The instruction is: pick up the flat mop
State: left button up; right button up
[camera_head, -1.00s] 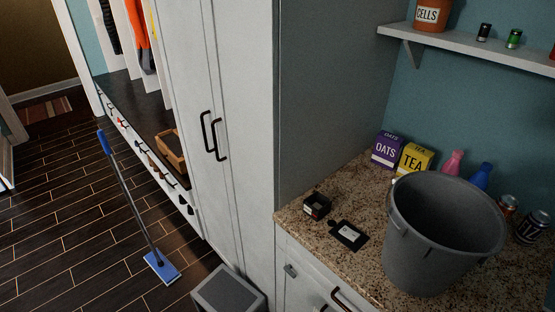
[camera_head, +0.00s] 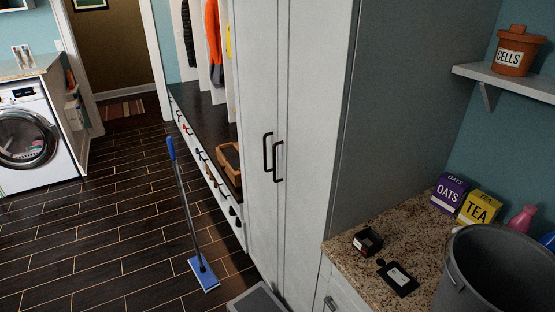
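The flat mop (camera_head: 186,208) stands tilted on the dark wood floor, left of the tall white cabinet. Its blue grip is at the top and leans to the left. Its flat blue head (camera_head: 204,274) rests on the floor. Neither of my grippers shows in the head view, so their state and their place relative to the mop are hidden.
A tall white cabinet (camera_head: 300,120) and a bench (camera_head: 205,125) with a wooden box (camera_head: 230,165) stand right of the mop. A grey bin (camera_head: 490,275) is on the granite counter (camera_head: 415,245). A washing machine (camera_head: 35,140) stands at left. Floor left of the mop is clear.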

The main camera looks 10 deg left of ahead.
aim_at(206, 276)
jog(key=j+z, duration=0.15)
jog(key=j, duration=0.95)
jog(key=i+j+z, duration=0.1)
jog(key=j+z, duration=0.2)
jog(key=j, duration=0.75)
jog(key=j+z, duration=0.15)
jog(key=j, duration=0.35)
jog(key=i+j+z, duration=0.15)
jog(key=j, duration=0.4)
jog(key=i+j+z, duration=0.15)
jog(key=j+z, duration=0.15)
jog(key=j, duration=0.75)
jog(key=j+z, duration=0.3)
jog(key=j, duration=0.75)
jog(key=k+j+z, duration=0.1)
jog(key=j+z, duration=0.2)
jog(key=j, duration=0.75)
